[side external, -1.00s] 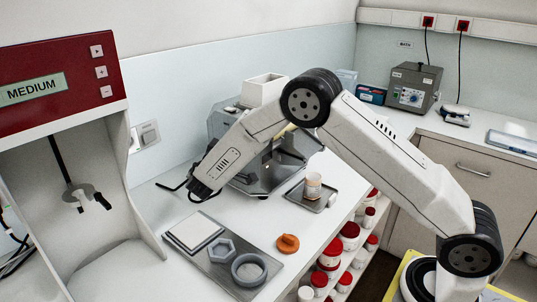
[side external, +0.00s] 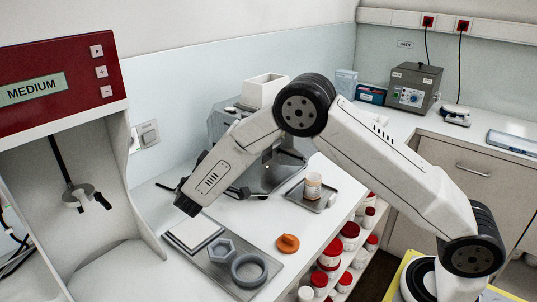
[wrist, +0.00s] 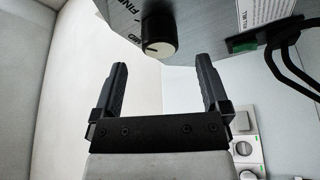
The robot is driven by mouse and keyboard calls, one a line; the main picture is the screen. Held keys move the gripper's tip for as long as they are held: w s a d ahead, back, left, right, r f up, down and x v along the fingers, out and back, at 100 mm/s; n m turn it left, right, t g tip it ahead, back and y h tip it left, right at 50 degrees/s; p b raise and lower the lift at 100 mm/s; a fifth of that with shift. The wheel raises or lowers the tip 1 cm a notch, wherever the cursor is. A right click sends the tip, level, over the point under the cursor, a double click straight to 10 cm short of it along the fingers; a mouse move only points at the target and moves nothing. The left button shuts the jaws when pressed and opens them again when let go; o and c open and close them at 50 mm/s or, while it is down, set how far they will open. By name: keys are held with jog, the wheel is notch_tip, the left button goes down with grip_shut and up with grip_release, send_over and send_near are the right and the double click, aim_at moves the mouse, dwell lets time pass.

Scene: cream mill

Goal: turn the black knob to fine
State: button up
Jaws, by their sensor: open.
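The black knob (wrist: 157,30) sticks out of the grey mill's front panel (wrist: 197,22) at the top of the wrist view. The panel lettering beside it reads FINE, with part of another word lower down.
A red-topped machine reading MEDIUM (side external: 32,88) stands at left. A tray (side external: 222,275) with grey rings and an orange lid (side external: 287,243) lie in front. A small tray with a jar (side external: 313,186) is right of the mill. Black cables (wrist: 292,60) hang at right.

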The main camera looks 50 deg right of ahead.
jog(key=v, duration=0.3)
jog(key=shift+d, duration=0.1)
jog(key=s+d+f+g+y, duration=0.2)
jog(key=s+d, duration=0.1)
jog(key=s+d+n+g+y, duration=0.1)
jog(key=s+d, duration=0.1)
jog(key=shift+s+f+g+y, duration=0.25)
jog(key=shift+f+g+y, duration=0.05)
jog(key=shift+f+g, duration=0.1)
jog(key=s+a+f+y, duration=0.2)
jog(key=s+y, duration=0.5)
jog(key=s, duration=0.3)
jog(key=s+a+f+y, duration=0.2)
jog(key=s+y, duration=0.6)
jog(key=s, duration=0.2)
jog(key=shift+f, duration=0.3)
